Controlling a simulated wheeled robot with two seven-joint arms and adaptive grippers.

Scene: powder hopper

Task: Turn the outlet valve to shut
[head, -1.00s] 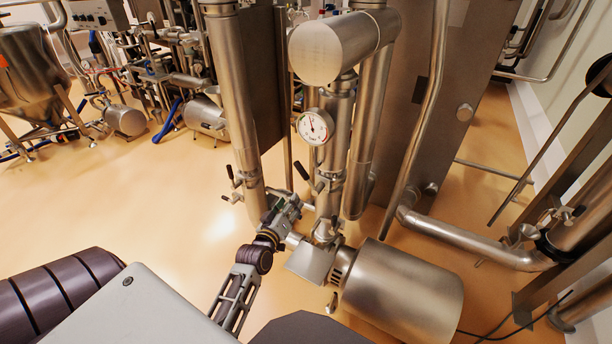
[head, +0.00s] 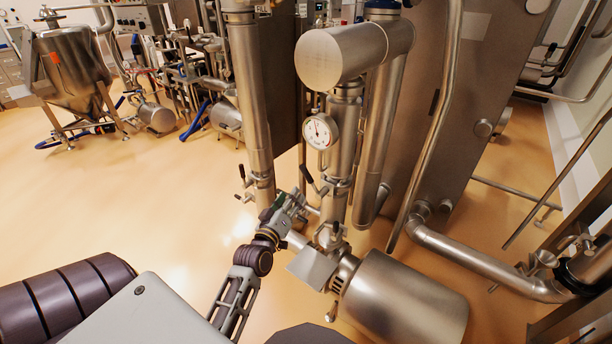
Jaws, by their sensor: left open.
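My left gripper (head: 298,199) is open, low among the steel pipes in the middle of the head view. It is beside the vertical pipe under the round gauge (head: 320,131). A valve lever with a dark grip (head: 307,174) sticks out of that pipe just above and right of the gripper. The fingertips look close to it; I cannot tell whether they touch. Another dark-tipped valve handle (head: 243,176) is on the left vertical pipe (head: 249,100), left of the gripper. I cannot tell which one is the outlet valve. My right gripper is out of view.
A steel motor housing (head: 405,305) stands low at right of the gripper. A horizontal pipe (head: 480,262) runs along the floor to the right. A conical hopper (head: 70,75) stands at the far left. Open floor (head: 150,200) lies at the left.

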